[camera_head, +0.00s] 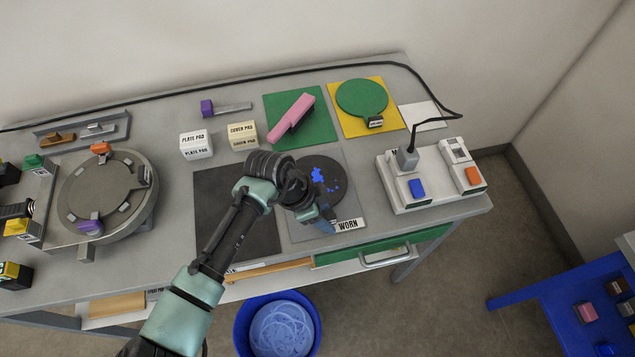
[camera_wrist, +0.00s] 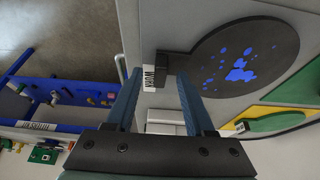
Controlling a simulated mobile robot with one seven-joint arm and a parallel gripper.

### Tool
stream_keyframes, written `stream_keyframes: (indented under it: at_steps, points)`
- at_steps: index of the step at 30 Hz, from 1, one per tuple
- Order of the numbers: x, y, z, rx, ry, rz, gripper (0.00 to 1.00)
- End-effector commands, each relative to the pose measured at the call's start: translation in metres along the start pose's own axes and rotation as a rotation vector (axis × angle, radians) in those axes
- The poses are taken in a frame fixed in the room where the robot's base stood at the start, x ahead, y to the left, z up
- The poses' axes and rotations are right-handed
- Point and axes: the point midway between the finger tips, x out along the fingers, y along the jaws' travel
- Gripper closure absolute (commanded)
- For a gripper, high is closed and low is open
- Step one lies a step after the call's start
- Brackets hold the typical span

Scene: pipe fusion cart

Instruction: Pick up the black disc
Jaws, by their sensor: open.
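The black disc (camera_head: 337,174) has blue splotches and lies flat on a grey pad (camera_head: 352,208) labelled WORN. In the head view my wrist hides its left part. The wrist view shows the disc (camera_wrist: 275,45) at the upper right, with a black tab (camera_wrist: 176,67) sticking out beside the white WORN label (camera_wrist: 150,78). My gripper (camera_head: 326,217) points down at the disc's near edge. In the wrist view my gripper (camera_wrist: 158,78) has its blue fingers apart, with the tab just beyond and between the tips. I cannot tell whether they touch it.
A dark mat (camera_head: 215,185) lies left of the pad. A switch box (camera_head: 400,165) with a cable stands to the right. Behind are a green mat (camera_head: 275,103) with a pink tool and a yellow pad (camera_head: 392,125) with a green disc. A blue bin (camera_head: 240,330) stands below the front edge.

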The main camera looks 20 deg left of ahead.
Motion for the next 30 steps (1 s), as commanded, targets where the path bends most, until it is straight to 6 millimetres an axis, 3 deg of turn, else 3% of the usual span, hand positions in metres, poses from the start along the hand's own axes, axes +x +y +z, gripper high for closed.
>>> stream_keyframes:
  at_steps: [8,17,30]
  points:
    - [0.0031,-0.0003,0.0006,0.000,-0.001,-0.001,0.48]
    - [0.0028,-0.0002,0.0006,0.000,-0.001,-0.001,1.00]
    - [0.0025,-0.0003,0.0006,0.000,-0.001,-0.001,1.00]
